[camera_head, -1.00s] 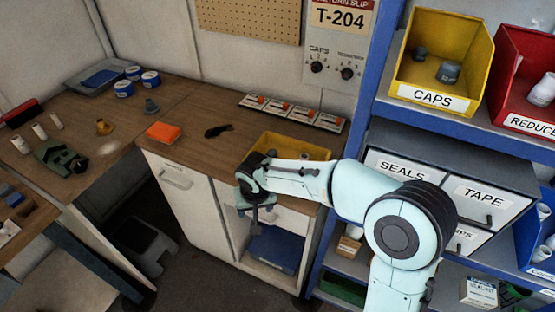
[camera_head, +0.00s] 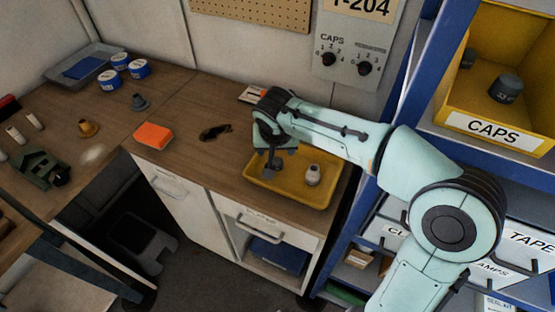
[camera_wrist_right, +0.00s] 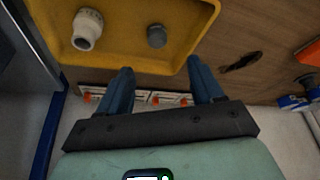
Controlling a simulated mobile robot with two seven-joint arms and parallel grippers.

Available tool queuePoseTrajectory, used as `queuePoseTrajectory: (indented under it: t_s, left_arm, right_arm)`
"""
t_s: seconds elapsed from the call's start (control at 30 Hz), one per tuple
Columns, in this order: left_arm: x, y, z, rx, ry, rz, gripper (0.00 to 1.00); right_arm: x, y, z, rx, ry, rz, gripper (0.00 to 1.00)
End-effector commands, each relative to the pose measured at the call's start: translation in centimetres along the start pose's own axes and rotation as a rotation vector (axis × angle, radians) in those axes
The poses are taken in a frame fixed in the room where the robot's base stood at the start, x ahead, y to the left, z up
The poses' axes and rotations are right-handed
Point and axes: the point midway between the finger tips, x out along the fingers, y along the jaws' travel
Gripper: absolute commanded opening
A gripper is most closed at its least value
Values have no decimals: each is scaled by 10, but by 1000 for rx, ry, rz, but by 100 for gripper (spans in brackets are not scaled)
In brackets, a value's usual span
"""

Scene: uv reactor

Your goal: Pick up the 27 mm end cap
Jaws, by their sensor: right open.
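In the right wrist view a small dark grey cap (camera_wrist_right: 156,36) sits in a yellow tray (camera_wrist_right: 120,57), beside a white fitting (camera_wrist_right: 87,29). I cannot read a size on this cap. My right gripper (camera_wrist_right: 160,70) is open and empty, its fingertips by the tray's edge, with the cap ahead of the gap. In the head view the right gripper (camera_head: 273,170) is over the left part of the yellow tray (camera_head: 290,195) and seems to hide the cap there; the white fitting (camera_head: 313,175) shows.
An orange block (camera_head: 153,135) and a dark object (camera_head: 215,132) lie on the counter left of the tray. A grey fitting (camera_head: 139,102) and blue-white tins (camera_head: 140,68) stand further left. The blue shelf frame (camera_head: 408,85) rises close to my right arm.

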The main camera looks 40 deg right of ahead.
Motion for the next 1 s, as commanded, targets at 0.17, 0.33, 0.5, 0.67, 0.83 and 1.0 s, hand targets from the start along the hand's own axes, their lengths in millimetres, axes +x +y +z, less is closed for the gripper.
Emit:
queuePoseTrajectory:
  t_s: [0.17,0.33,0.5,0.67,0.83,1.0]
  left_arm:
    - [3,-1,1,-1,-1,0,43]
    - [3,-1,1,0,-2,0,43]
    - [2,-1,0,0,-1,0,43]
    - [1,0,0,0,0,0,43]
    - [1,0,0,0,0,0,43]
    - [1,0,0,0,0,0,43]
  right_arm:
    - [36,0,1,-2,-3,3,66]
    - [52,0,1,-2,-2,2,66]
    - [66,3,1,-1,-3,4,66]
    - [91,5,2,-3,-4,4,66]
    - [104,5,2,-2,-1,1,66]
    - [105,5,2,-1,0,0,66]
